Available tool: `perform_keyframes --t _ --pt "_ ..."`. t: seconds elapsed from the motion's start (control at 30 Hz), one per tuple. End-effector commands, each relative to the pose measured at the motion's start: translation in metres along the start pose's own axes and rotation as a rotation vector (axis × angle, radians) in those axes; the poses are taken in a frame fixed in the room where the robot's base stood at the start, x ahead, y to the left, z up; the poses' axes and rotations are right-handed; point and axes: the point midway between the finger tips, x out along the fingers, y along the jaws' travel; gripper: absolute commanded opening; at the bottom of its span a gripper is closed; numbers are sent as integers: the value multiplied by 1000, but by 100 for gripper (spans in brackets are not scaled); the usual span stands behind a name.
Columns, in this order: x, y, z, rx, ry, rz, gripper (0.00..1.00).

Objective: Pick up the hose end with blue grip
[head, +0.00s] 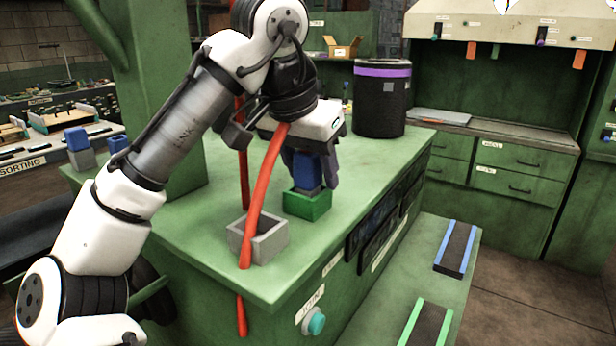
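A blue grip (306,172) stands upright in or on a small green block-shaped holder (307,205) on the green workbench. My gripper (312,172) points down over it, with dark fingers on both sides of the blue grip. I cannot tell whether the fingers press on it or stand slightly apart. An orange-red hose (262,200) runs down from beside my wrist, past the grey square socket (258,240), to the bench's front edge. Its link to the blue grip is hidden. A further red length (242,150) shows behind my arm.
The green workbench (215,225) has a dark bin with a purple band (381,98) at its back right. Blue and grey blocks (78,148) stand on the left. A lower shelf (400,285) has blue- and green-edged strips. The bench top right of the holder is clear.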

Motion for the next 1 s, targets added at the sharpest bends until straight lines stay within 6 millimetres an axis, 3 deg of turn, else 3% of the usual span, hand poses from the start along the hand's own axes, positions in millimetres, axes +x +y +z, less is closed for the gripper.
perform_keyframes --t 0.07,0.3,0.73,1.0 --pt "0 0 0 0 0 0 38" --pt "0 0 0 0 0 0 7" --pt "-9 0 -4 -1 0 -2 6" --pt "-49 0 -20 -2 1 -4 6"
